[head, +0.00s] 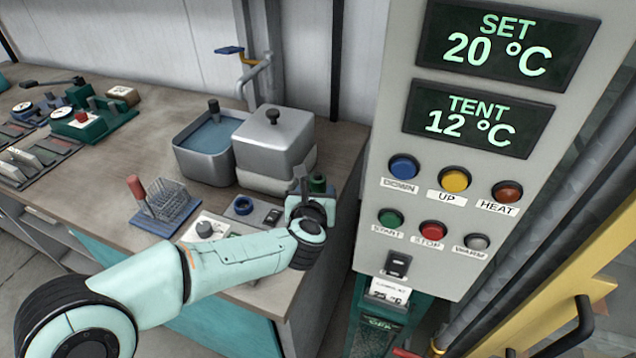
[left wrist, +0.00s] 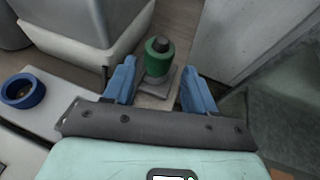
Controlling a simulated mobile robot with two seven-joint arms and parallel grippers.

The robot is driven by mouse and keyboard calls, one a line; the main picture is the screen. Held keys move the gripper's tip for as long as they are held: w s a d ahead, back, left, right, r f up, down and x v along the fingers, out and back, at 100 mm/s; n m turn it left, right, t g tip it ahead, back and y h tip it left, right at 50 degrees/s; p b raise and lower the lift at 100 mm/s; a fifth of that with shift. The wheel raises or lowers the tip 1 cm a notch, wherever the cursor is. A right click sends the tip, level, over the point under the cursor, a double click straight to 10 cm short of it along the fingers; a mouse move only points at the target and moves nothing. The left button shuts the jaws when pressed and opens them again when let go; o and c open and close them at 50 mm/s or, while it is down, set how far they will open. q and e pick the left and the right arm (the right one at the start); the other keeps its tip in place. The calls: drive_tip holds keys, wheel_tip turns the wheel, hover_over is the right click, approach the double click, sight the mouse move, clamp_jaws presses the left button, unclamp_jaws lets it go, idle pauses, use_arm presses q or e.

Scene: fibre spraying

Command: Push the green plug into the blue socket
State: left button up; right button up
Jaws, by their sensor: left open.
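The green plug (left wrist: 158,58) stands upright on a small grey base in the left wrist view, with a dark top. It also shows in the head view (head: 317,183), partly hidden behind my gripper. My left gripper (left wrist: 155,85) is open, its two blue fingers on either side of the plug's near side and apart from it. The blue socket (left wrist: 22,91) is a blue ring with a dark hole, to the left of the gripper on a pale plate. In the head view the socket (head: 243,204) lies left of my left gripper (head: 302,184). My right gripper is not in view.
A lidded metal container (head: 272,145) stands close behind the plug, beside an open water bath (head: 208,150). A blue rack with a red handle (head: 163,212) stands to the left. The control panel (head: 455,200) rises to the right, past the bench's edge.

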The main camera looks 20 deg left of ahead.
sight(318, 179)
use_arm(q)
drive_tip(key=x, duration=0.8)
drive_tip(key=shift+w+a+f, duration=0.15)
drive_tip(key=shift+a, duration=0.05)
drive_tip(key=c, duration=0.8)
